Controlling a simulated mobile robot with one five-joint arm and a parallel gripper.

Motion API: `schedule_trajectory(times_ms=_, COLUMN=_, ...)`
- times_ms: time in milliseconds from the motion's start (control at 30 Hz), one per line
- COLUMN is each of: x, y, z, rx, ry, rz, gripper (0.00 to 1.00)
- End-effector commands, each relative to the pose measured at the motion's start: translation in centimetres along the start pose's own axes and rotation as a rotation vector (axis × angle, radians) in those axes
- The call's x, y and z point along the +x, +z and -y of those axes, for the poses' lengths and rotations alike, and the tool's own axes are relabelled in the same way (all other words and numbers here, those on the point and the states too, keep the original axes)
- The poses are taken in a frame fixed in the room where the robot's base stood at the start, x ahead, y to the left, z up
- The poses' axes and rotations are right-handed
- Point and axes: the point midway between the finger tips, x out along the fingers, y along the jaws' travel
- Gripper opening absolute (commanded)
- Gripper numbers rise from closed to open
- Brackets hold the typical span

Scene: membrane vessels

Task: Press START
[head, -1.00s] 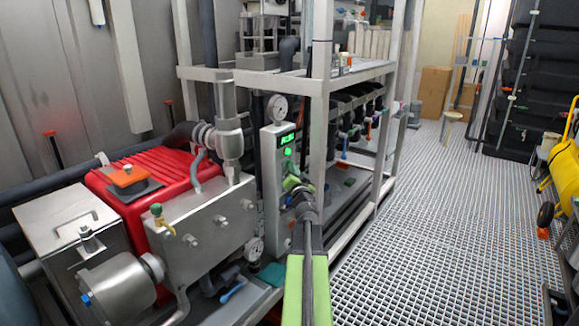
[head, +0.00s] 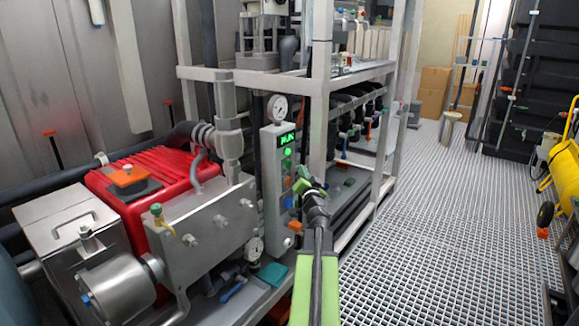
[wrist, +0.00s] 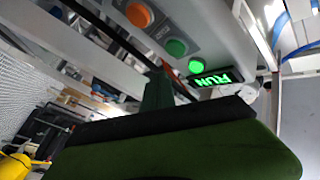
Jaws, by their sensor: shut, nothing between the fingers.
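The grey control box (head: 270,190) stands upright beside the rack post. Its display (head: 287,139) is lit green and reads RUN, upside down, in the wrist view (wrist: 213,80). Below it are a lit green lamp (wrist: 196,65), a green button (wrist: 176,47) and an orange button (wrist: 139,15). A blue button (head: 288,202) is lower down. The small labels are too blurred to read. My gripper (head: 303,184) is shut and empty, just right of the button column. In the wrist view its green finger (wrist: 158,90) is near the green button; I see no clear contact.
A red pump (head: 150,185) with a steel block and pipes stands left of the box. A gauge (head: 278,108) sits above the box. The white rack post (head: 319,100) is close behind my gripper.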

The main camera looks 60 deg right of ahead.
Motion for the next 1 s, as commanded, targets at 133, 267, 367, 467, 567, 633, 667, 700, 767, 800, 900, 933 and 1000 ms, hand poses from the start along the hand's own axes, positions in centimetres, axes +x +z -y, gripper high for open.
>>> schedule_trajectory(times_ms=133, x=-1.1, y=-0.8, z=-0.8, rx=0.0, ry=0.001, rz=-0.001, gripper=0.0)
schedule_trajectory(times_ms=267, x=-1.7, y=-1.2, z=-1.2, rx=0.0, ry=0.001, rz=-0.001, gripper=0.0)
schedule_trajectory(times_ms=367, x=-1.7, y=-1.3, z=-1.3, rx=0.0, ry=0.0, rz=0.0, gripper=0.0)
schedule_trajectory(times_ms=467, x=-1.7, y=-1.2, z=-1.2, rx=0.0, ry=0.0, rz=0.0, gripper=0.0)
schedule_trajectory(times_ms=567, x=-1.7, y=-1.2, z=-1.2, rx=0.0, ry=0.0, rz=0.0, gripper=0.0)
schedule_trajectory(times_ms=633, x=-1.7, y=-1.2, z=-1.2, rx=0.0, ry=0.0, rz=0.0, gripper=0.0)
schedule_trajectory(times_ms=667, x=-1.7, y=-1.2, z=-1.2, rx=0.0, ry=0.0, rz=0.0, gripper=0.0)
schedule_trajectory(times_ms=700, x=-1.7, y=-1.2, z=-1.2, rx=0.0, ry=0.0, rz=0.0, gripper=0.0)
schedule_trajectory(times_ms=767, x=-1.7, y=-1.2, z=-1.2, rx=0.0, ry=0.0, rz=0.0, gripper=0.0)
schedule_trajectory(times_ms=800, x=-1.7, y=-1.2, z=-1.2, rx=0.0, ry=0.0, rz=0.0, gripper=0.0)
schedule_trajectory(times_ms=900, x=-1.7, y=-1.2, z=-1.2, rx=0.0, ry=0.0, rz=0.0, gripper=0.0)
schedule_trajectory(times_ms=933, x=-1.7, y=-1.2, z=-1.2, rx=0.0, ry=0.0, rz=0.0, gripper=0.0)
schedule_trajectory(times_ms=1000, x=-1.7, y=-1.2, z=-1.2, rx=0.0, ry=0.0, rz=0.0, gripper=0.0)
